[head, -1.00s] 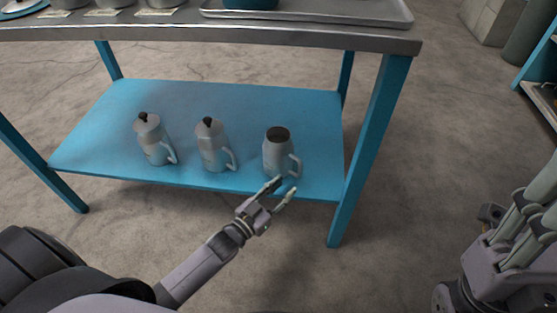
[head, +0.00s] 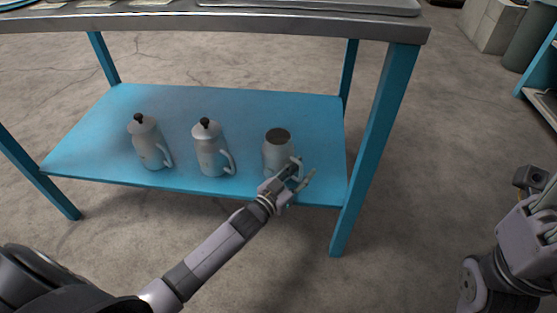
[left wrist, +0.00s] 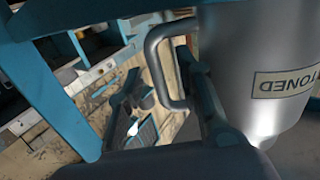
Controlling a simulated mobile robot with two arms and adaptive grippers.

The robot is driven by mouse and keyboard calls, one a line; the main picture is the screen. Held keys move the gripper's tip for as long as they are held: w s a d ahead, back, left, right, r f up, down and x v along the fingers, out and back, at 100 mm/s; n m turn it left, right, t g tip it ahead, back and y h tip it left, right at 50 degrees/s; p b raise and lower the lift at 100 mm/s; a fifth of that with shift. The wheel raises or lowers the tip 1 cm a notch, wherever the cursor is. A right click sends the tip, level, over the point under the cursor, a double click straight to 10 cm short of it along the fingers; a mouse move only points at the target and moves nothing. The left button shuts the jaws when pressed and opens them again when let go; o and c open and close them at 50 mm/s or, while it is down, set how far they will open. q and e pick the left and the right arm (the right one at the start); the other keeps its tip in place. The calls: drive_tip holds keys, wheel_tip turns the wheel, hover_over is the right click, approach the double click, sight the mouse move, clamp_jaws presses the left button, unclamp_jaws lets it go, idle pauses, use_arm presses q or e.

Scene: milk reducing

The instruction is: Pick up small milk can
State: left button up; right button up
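Three grey milk cans with side handles stand upright on the blue lower shelf. The right can (head: 277,150) has a dark flat top; the middle can (head: 210,150) and left can (head: 149,145) have black knobs. My left gripper (head: 300,175) is open at the right can's handle, at the shelf's front edge. In the left wrist view the right can (left wrist: 270,65) fills the right side, with an upside-down "TONED" label, and its handle (left wrist: 155,65) lies close to a dark finger. Whether the finger touches it I cannot tell. My right arm is at the right edge, its fingers mostly cut off.
The blue shelf (head: 100,150) has bare room behind and left of the cans. A blue table leg (head: 372,150) stands right of my left gripper. The metal tabletop (head: 300,25) overhangs the shelf. Concrete floor (head: 440,130) is clear between the table and my right arm.

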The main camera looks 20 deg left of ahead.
use_arm(q)
drive_tip(key=shift+c, duration=0.4)
clamp_jaws()
idle(0.4)
drive_tip(key=shift+r, duration=0.2)
